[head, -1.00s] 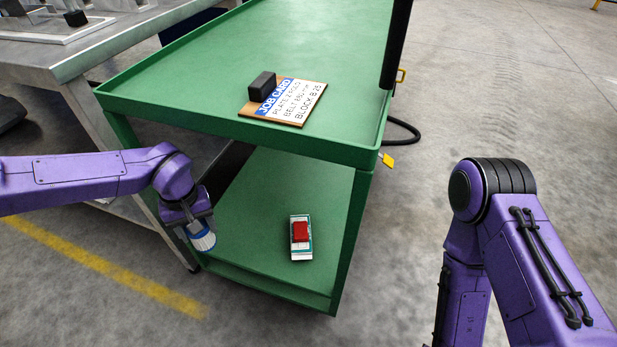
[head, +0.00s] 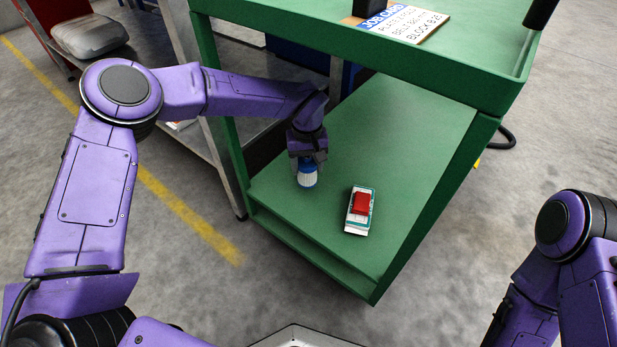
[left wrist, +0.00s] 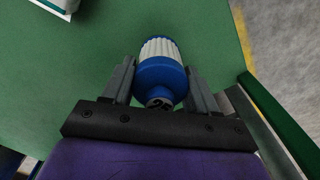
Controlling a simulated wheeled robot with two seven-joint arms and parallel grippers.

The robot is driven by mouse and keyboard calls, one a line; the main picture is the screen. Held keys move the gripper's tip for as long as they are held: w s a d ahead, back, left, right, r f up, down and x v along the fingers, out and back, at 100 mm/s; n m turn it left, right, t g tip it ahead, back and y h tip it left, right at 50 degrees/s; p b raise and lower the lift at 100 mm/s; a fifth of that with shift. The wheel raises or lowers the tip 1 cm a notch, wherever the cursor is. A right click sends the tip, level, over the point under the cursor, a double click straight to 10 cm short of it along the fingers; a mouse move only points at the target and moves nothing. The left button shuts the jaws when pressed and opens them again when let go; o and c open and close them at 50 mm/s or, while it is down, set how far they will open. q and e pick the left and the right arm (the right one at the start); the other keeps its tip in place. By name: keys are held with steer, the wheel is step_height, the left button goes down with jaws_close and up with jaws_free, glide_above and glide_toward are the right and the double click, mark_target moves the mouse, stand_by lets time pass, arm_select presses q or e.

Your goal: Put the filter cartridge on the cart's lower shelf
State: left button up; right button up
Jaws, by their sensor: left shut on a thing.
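The filter cartridge (head: 307,174) is blue with a white ribbed body. My left gripper (head: 306,160) is shut on it and holds it over the left part of the cart's green lower shelf (head: 410,145). In the left wrist view the cartridge (left wrist: 160,70) sits between the two fingers of the gripper (left wrist: 155,85), its ribbed end pointing away from the palm. Whether it touches the shelf I cannot tell. My right arm shows at the right edge of the head view, but its gripper is out of view.
A white and teal box with a red top (head: 360,209) lies on the lower shelf, right of the cartridge. The cart's upper deck (head: 460,60) overhangs the shelf's back and carries a job card (head: 405,22). A grey metal table (head: 190,75) stands to the left.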

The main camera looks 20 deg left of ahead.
mark_target(308, 173)
arm_select(q)
step_height(308, 173, down, 3)
steer(key=shift+w+d+f+b, duration=0.1)
steer(key=shift+w+b, duration=0.05)
steer(key=shift+b, duration=0.55)
steer(key=shift+f, duration=0.2)
steer(key=shift+r, duration=0.15)
arm_select(e)
steer(key=shift+s+a+f+n, duration=0.1)
steer(key=shift+s+f+n, duration=0.1)
steer(key=shift+f, duration=0.25)
steer(key=shift+s+a+f+n, duration=0.1)
steer(key=shift+s+f, duration=0.05)
steer(key=shift+f, duration=0.25)
steer(key=shift+r, duration=0.1)
arm_select(q)
steer(key=o, duration=1.1)
steer(key=shift+c, duration=0.2)
arm_select(e)
steer(key=shift+d, duration=0.1)
arm_select(q)
step_height(308, 173, up, 12)
steer(key=p, duration=0.5)
arm_select(e)
steer(key=r, duration=0.2)
steer(key=w+r, duration=0.1)
steer(key=r, duration=0.2)
steer(key=shift+d, duration=0.2)
